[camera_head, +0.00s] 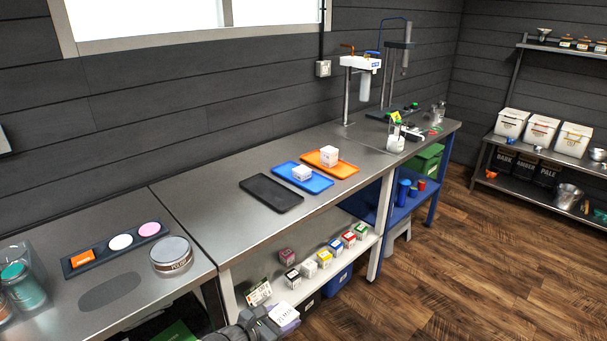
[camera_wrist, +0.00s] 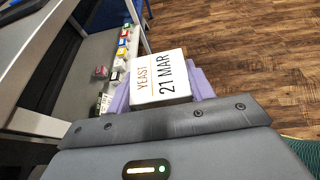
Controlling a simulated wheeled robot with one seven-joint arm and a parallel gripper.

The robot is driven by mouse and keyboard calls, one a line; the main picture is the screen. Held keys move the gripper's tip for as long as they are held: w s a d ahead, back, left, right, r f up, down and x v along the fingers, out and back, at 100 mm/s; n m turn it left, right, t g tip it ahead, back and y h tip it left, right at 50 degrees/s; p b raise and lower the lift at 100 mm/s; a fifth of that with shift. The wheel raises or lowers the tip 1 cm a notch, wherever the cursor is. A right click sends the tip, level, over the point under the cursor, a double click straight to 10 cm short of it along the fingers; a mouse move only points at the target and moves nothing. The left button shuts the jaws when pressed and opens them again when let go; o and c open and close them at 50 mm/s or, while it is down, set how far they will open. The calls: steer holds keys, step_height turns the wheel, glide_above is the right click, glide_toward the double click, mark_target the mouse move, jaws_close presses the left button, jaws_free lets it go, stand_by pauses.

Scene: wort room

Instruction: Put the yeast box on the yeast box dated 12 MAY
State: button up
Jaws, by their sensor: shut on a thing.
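My gripper (camera_head: 280,322) is low in front of the bench shelf in the head view. Its lilac fingers are shut on a white yeast box (camera_wrist: 160,80), whose top reads YEAST 21 MAR in the wrist view. This held box (camera_head: 284,312) also shows in the head view. On the steel bench, one white box (camera_head: 302,173) stands on a blue tray and another white box (camera_head: 329,156) stands on an orange tray. I cannot read dates on these two, so I cannot tell which is 12 MAY. My gripper is well apart from both.
The blue tray (camera_head: 318,186) and orange tray (camera_head: 347,170) lie beside an empty black tray (camera_head: 271,194) on the steel bench (camera_head: 222,230). Several small coloured boxes (camera_head: 324,259) line the shelf below. Behind stands a tap device (camera_head: 361,63). The wooden floor (camera_head: 440,270) at right is clear.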

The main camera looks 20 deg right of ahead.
mark_target(286, 316)
steer(key=shift+w+d+f+n+t+y, duration=0.25)
steer(key=shift+w+d+f+n+t, duration=0.2)
steer(key=shift+f, duration=0.2)
steer(key=shift+w+d+f+n+t+y, duration=0.25)
steer(key=shift+w+d+f+n+t, duration=0.15)
steer(key=shift+f+n, duration=0.2)
steer(key=w+a+r+n+t+y, duration=0.3)
steer(key=w+r+n+t+y, duration=0.3)
steer(key=n+y, duration=0.5)
steer(key=w+r, duration=0.2)
steer(key=w, duration=0.1)
steer(key=shift+w+a, duration=0.15)
steer(key=shift+w, duration=0.05)
steer(key=shift+f, duration=0.1)
